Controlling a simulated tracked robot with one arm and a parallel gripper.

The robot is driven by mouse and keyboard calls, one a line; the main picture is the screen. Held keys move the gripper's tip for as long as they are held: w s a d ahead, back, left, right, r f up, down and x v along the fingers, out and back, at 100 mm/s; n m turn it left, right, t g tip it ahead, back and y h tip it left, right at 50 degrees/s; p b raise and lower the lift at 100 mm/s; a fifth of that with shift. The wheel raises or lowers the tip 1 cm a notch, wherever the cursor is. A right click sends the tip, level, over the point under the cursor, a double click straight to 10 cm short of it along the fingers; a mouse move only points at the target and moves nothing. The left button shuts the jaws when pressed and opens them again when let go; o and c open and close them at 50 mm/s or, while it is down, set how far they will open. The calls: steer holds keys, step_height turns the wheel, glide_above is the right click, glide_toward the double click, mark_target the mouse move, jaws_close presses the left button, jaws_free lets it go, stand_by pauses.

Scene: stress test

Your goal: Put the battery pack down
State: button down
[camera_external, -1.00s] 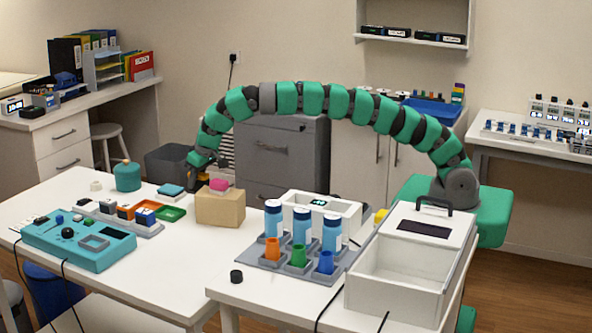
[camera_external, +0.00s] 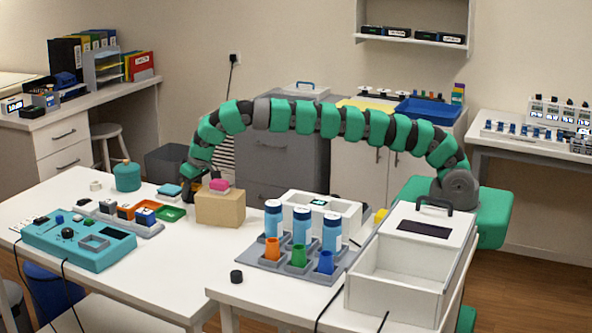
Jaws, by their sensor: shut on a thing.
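My gripper (camera_external: 187,195) is at the end of the green arm, low over the left white table (camera_external: 190,262). It is just left of the cardboard box (camera_external: 222,209) and behind the green tray (camera_external: 174,213). It is shut on the battery pack, which is too small and too dark against the fingers to make out. I cannot tell whether the pack touches the table or the tray. A grey rack (camera_external: 152,233) with small dark, orange and blue blocks stands left of and in front of the gripper.
A teal-lidded small box (camera_external: 169,190), a teal jar (camera_external: 127,177) and a teal control panel (camera_external: 78,240) are on the left table. The table's front middle is clear.

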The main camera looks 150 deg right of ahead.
steer(key=shift+f, duration=0.1)
steer(key=c, duration=1.2)
jaws_free()
steer(key=shift+o, duration=0.2)
steer(key=v, duration=1.2)
steer(key=shift+p, duration=0.45)
steer(key=shift+w, duration=0.1)
